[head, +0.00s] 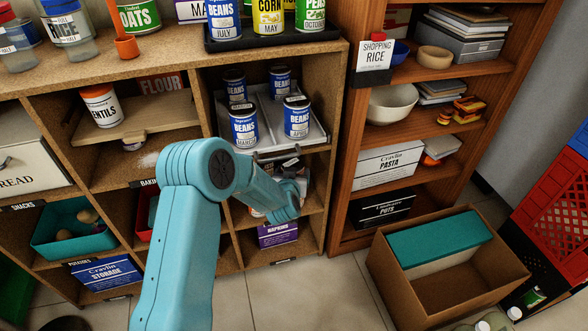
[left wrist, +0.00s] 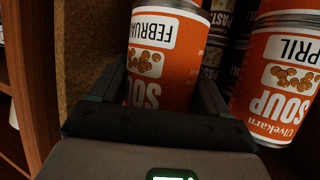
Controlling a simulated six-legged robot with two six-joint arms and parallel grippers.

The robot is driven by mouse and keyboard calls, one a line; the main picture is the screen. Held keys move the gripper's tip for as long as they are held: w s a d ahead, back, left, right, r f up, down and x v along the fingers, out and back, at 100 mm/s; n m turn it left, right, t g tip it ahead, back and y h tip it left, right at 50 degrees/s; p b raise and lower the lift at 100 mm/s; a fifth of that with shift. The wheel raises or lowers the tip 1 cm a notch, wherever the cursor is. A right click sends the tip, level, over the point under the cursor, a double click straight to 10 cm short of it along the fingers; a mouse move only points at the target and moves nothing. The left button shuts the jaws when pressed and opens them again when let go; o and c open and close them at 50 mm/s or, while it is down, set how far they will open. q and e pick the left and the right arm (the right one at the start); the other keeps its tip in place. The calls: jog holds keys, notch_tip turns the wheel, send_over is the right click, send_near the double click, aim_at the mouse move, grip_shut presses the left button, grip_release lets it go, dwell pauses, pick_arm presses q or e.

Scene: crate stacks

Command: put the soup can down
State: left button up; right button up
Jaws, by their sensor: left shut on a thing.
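The soup can, orange with a white "FEBRUARY" label (left wrist: 160,65), fills the middle of the left wrist view, which shows it upside down. My left gripper (left wrist: 160,92) is shut on it, one finger on each side. Another orange soup can, marked "APRIL" (left wrist: 285,72), stands close by on the right in that view, apart from the held one. In the head view my teal left arm reaches into the lower compartment of the right cubby, and its wrist hides the gripper and the held can. I cannot tell whether the can touches the shelf. My right gripper is not in view.
Dark pasta cans (left wrist: 221,20) stand behind the soup cans. Blue bean cans (head: 243,125) sit on a grey tray above. A purple napkins box (head: 278,233) is below.

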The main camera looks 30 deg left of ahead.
pick_arm(q)
jog(key=x, duration=0.2)
jog(key=b+x, duration=0.1)
jog(key=x, duration=0.1)
jog(key=shift+w+a+r, duration=0.1)
jog(key=shift+r, duration=0.5)
